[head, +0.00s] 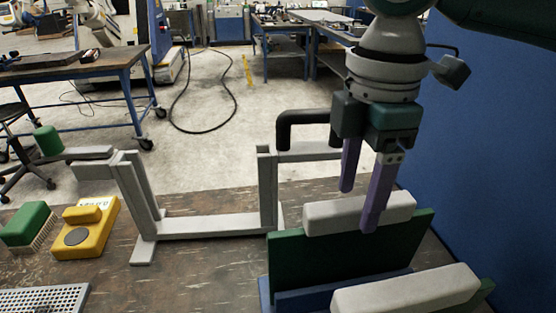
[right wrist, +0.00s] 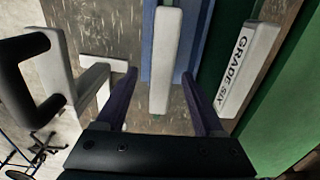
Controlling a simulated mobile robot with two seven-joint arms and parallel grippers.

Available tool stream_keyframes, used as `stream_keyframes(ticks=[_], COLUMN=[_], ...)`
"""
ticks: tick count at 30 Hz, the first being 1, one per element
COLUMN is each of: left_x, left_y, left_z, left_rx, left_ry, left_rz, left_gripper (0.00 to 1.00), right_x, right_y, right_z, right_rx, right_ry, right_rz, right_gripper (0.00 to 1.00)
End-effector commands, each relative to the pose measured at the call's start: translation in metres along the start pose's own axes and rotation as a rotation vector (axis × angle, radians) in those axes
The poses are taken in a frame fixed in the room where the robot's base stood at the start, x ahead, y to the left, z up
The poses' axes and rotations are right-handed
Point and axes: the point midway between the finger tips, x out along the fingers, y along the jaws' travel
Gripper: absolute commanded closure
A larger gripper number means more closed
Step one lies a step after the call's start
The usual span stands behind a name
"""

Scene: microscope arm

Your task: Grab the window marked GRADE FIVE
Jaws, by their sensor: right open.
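Two window-like plates with pale grey top bars stand side by side. The far one has a green panel (head: 300,258) and a grey bar (head: 360,213); no marking shows on that bar in either view. The nearer bar (head: 405,291) reads GRADE SIX in the right wrist view (right wrist: 243,72). No GRADE FIVE lettering is readable. My right gripper (head: 359,208) is open, with its purple fingers pointing down on either side of the far bar. In the right wrist view this bar (right wrist: 165,62) lies between the fingers, with gaps on both sides. My left gripper is out of view.
A grey frame (head: 215,225) with a black handle (head: 300,118) stands left of the plates. A yellow block (head: 93,236) and a green brush (head: 27,226) lie on the left of the brown table (head: 190,285). A blue wall (head: 490,160) is close on the right.

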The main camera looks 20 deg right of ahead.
Motion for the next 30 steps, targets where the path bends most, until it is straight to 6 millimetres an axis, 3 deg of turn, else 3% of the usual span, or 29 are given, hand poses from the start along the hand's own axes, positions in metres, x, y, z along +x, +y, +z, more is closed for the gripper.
stream_keyframes(ticks=[10,19,30], left_x=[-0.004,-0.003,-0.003], left_y=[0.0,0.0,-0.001], left_z=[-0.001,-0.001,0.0], left_rx=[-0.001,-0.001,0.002], left_ry=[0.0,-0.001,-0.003], left_rz=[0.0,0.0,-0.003], left_gripper=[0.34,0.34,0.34], right_x=[0.048,0.054,0.054], right_y=[-0.002,-0.002,-0.002], right_z=[0.007,0.006,0.006], right_rx=[0.001,-0.001,-0.001], right_ry=[-0.001,0.0,0.0], right_rz=[-0.002,0.001,0.001], right_gripper=[0.3,0.3,0.71])
